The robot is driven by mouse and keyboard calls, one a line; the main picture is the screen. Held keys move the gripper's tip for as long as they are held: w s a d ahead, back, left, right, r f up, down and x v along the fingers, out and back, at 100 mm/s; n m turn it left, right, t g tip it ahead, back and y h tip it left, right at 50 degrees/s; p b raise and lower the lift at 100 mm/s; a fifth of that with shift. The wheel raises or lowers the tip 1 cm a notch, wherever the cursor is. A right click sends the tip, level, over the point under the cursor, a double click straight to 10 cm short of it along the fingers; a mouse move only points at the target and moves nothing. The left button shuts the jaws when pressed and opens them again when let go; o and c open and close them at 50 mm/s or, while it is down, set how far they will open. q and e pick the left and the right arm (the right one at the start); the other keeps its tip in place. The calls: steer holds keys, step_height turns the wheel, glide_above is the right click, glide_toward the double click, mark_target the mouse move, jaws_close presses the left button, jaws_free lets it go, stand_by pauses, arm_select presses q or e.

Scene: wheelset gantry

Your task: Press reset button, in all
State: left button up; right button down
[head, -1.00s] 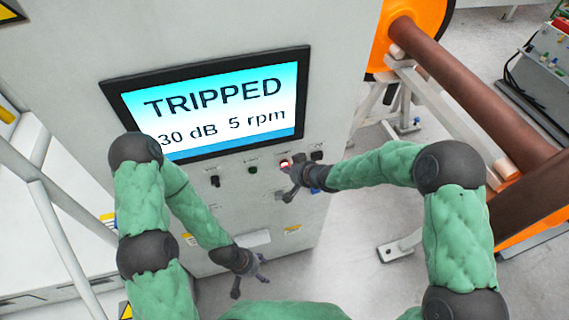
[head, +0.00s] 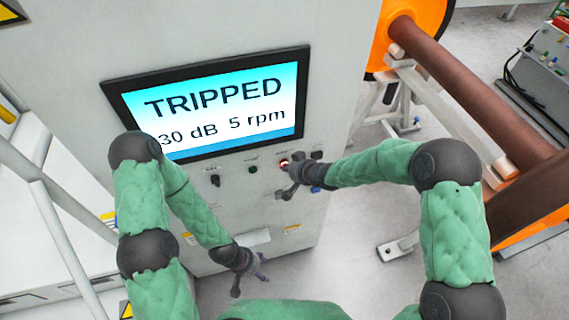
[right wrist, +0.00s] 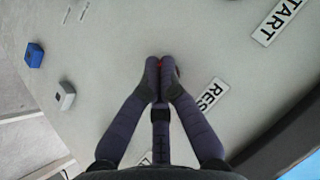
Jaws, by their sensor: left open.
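The grey cabinet (head: 330,110) carries a screen (head: 225,105) reading "TRIPPED", "30 dB 5 rpm". Below it is a red button (head: 283,163), partly hidden by my right gripper (head: 286,180). In the right wrist view the fingers of my right gripper (right wrist: 160,63) are together at the tips, with nothing between them. A bit of the red button (right wrist: 177,70) shows just behind the tips, beside a partly covered label beginning "RES" (right wrist: 211,93). I cannot tell whether the tips touch it. My left gripper (head: 251,282) is open and empty, low in front of the cabinet.
A green button (head: 252,169) and a black switch (head: 215,181) sit left of the red button, and a black knob (head: 317,155) to its right. A "START" label (right wrist: 280,20) shows in the wrist view. An orange wheelset (head: 440,25) with a brown axle stands right.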

steer(key=shift+w, duration=0.1)
stand_by(0.6)
steer(key=shift+s+d, duration=0.2)
steer(key=shift+s, duration=0.55)
steer(key=s, duration=0.1)
steer(key=s+d, duration=0.1)
steer(key=s, duration=0.1)
steer(key=s+b, duration=0.1)
steer(key=shift+s+d, duration=0.25)
steer(key=shift+s, duration=0.15)
stand_by(0.5)
